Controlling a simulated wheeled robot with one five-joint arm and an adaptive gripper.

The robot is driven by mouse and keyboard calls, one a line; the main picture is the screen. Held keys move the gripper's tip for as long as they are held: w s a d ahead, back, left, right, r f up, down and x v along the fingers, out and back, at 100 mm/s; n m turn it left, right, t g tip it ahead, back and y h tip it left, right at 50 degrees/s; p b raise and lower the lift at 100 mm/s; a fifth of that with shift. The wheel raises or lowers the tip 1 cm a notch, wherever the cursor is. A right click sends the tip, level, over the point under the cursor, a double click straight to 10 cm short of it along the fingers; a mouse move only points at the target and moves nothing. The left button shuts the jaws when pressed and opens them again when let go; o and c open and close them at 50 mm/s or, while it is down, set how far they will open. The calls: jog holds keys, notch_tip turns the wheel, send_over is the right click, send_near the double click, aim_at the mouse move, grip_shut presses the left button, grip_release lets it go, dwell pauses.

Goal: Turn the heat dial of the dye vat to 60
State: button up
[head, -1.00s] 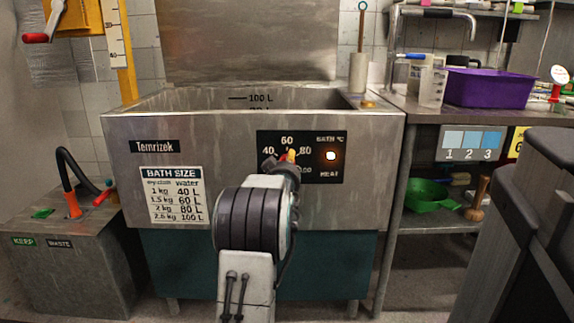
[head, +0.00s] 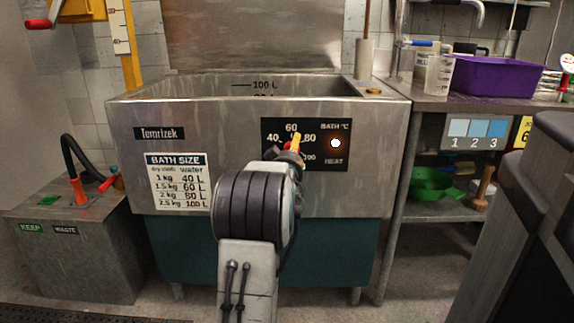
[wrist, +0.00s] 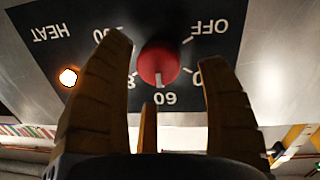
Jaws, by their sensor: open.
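The dye vat (head: 230,190) is a steel tub with a black heat panel (head: 335,158) on its front. In the wrist view, which is upside down, the red heat dial (wrist: 158,62) has a white pointer aimed about at the 60 mark (wrist: 165,98). My gripper (wrist: 165,52) is open, with its fingers on either side of the dial. I cannot tell whether they touch it. In the head view my gripper (head: 297,148) is at the panel and hides most of the dial.
The heat lamp (head: 334,143) glows. A bath size chart (head: 178,182) is on the vat front. A waste box (head: 75,250) stands left. A bench with a purple tub (head: 490,78) stands right, with a green colander (head: 430,184) on its shelf.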

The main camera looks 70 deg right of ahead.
jog(key=v, duration=1)
jog(key=shift+w, duration=0.1)
dwell(0.6)
jog(key=w+a+r+n+t+y+p, duration=0.35)
jog(key=w+a+r+p, duration=0.35)
jog(key=w+a+p, duration=0.3)
jog(key=w+a+r+n+y+p, duration=0.1)
jog(key=w+a+r+y+p, duration=0.25)
jog(key=a+p, duration=0.35)
jog(key=w+a+r+n+y+p, duration=0.25)
jog(key=w+a+r+p, duration=0.2)
jog(key=a, duration=0.55)
jog(key=s+a+r+n+g+y+p, duration=0.1)
jog(key=a+r+n+y+p, duration=0.15)
jog(key=a+p, duration=0.45)
jog(key=s+a+r+n+y+p, duration=0.1)
jog(key=s+a+r+y+p, duration=0.2)
jog(key=a, duration=0.6)
jog(key=s+a+r+n+g+y+p, duration=0.2)
jog(key=s+a+r+n+g+p, duration=0.1)
jog(key=s+a+r+p, duration=0.4)
jog(key=s+a+p, duration=0.2)
jog(key=p, duration=0.1)
jog(key=shift+a+p, duration=0.4)
jog(key=shift+r, duration=0.15)
